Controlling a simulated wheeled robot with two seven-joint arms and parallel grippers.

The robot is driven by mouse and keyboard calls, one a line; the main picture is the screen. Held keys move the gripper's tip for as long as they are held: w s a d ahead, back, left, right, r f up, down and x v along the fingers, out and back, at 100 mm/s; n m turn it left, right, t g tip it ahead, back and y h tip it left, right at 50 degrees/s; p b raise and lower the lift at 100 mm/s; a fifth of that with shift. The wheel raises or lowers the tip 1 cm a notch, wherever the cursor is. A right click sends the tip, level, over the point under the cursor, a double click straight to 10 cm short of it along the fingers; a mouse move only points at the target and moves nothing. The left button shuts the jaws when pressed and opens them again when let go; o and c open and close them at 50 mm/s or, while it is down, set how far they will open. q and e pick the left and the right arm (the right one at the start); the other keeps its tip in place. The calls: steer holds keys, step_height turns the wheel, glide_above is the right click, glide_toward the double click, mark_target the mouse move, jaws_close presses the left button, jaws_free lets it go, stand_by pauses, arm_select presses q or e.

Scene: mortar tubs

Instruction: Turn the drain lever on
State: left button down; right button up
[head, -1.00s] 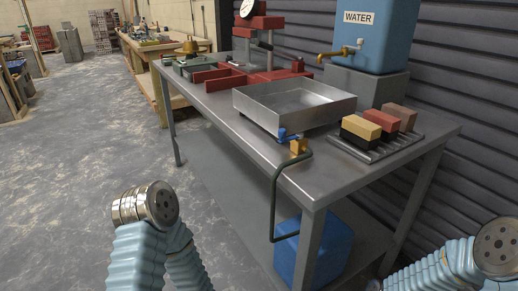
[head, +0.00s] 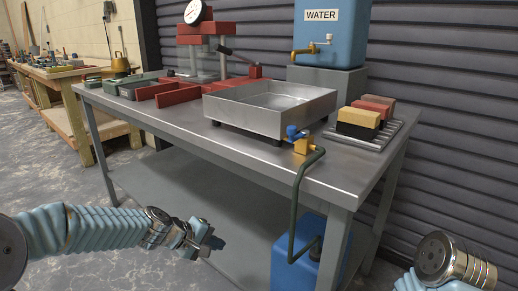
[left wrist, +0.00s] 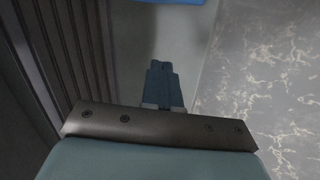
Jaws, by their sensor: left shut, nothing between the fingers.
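The drain lever (head: 294,131) is a small blue handle on a brass valve (head: 304,146) at the front edge of the bench, below the metal tray (head: 262,118). A dark green hose (head: 296,205) runs from the valve down to a blue container (head: 292,262). My left gripper (head: 213,243) is in front of the bench, low and to the left of the lever, well apart from it. Its fingers are shut and empty, and they also show in the left wrist view (left wrist: 163,85). My right arm shows at the lower right, but its gripper is out of view.
A blue water tank (head: 328,50) with a brass tap stands behind the tray. Coloured blocks (head: 359,122) sit on a rack to the right. Red moulds (head: 163,94) and a red press lie to the left. The bench front (head: 245,158) is clear left of the valve.

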arm_select(q)
step_height(320, 180, up, 21)
steer(key=s+t+h+b, duration=0.1)
steer(key=t+h+b, duration=0.2)
steer(key=h+b, duration=0.1)
steer(key=s+d+r+m+h+b, duration=0.1)
steer(key=s+r, duration=0.3)
steer(key=r, duration=0.3)
steer(key=s+d+r+m+h+b, duration=0.1)
steer(key=s+r+h, duration=0.1)
steer(key=s+r, duration=0.2)
step_height(320, 180, up, 3)
steer(key=shift+r+t, duration=0.1)
steer(key=shift+t, duration=0.3)
arm_select(e)
step_height(320, 180, down, 7)
steer(key=shift+w+d, duration=0.15)
steer(key=shift+d, duration=0.05)
